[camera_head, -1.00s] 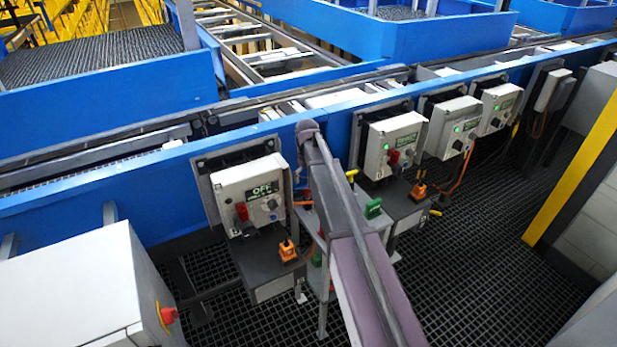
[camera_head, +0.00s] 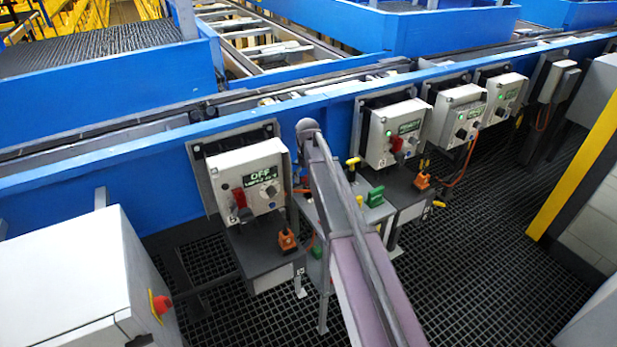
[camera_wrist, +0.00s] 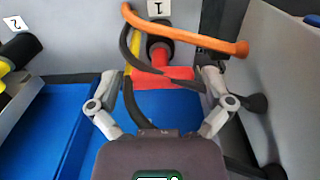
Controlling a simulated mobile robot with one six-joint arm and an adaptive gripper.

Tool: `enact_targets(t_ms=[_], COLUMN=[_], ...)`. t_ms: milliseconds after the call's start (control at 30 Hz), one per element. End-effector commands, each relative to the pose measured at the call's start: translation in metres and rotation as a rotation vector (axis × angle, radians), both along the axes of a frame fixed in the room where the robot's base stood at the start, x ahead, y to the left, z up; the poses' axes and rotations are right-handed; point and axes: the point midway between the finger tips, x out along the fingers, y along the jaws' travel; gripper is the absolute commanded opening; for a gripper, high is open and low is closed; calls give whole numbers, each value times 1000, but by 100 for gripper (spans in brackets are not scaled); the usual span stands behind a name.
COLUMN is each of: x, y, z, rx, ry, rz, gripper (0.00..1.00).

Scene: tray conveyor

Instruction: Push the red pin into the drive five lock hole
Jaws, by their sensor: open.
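In the wrist view my gripper (camera_wrist: 162,100) is open, its two fingers spread on either side of a red piece (camera_wrist: 165,78). The red piece, which looks like the red pin, stands in front of a dark round opening under a label "1". I cannot tell whether the fingers touch it. In the head view my gripper is hidden behind my arm. A grey drive box (camera_head: 248,185) with an "OFF" display has a red part (camera_head: 239,198) on its front; the drive numbers and lock hole are not readable.
A blue surface (camera_wrist: 70,120) and a yellow-and-black piece by label "2" (camera_wrist: 20,45) show at the wrist view's left. In the head view, a small stand holds a green block (camera_head: 375,195) and a yellow handle (camera_head: 353,165). More drive boxes (camera_head: 395,132) line the blue rail.

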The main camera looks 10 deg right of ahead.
Motion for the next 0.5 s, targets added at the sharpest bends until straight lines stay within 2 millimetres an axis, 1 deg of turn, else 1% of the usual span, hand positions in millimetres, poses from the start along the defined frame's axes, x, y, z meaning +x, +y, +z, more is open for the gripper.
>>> enact_targets(t_ms=[267, 300, 367, 400, 500], x=[0, 0, 0, 0, 0], y=[0, 0, 0, 0, 0], z=[0, 0, 0, 0, 0], rx=[0, 0, 0, 0, 0], ry=[0, 0, 0, 0, 0], rz=[0, 0, 0, 0, 0], gripper=[100, 88, 70, 58, 31])
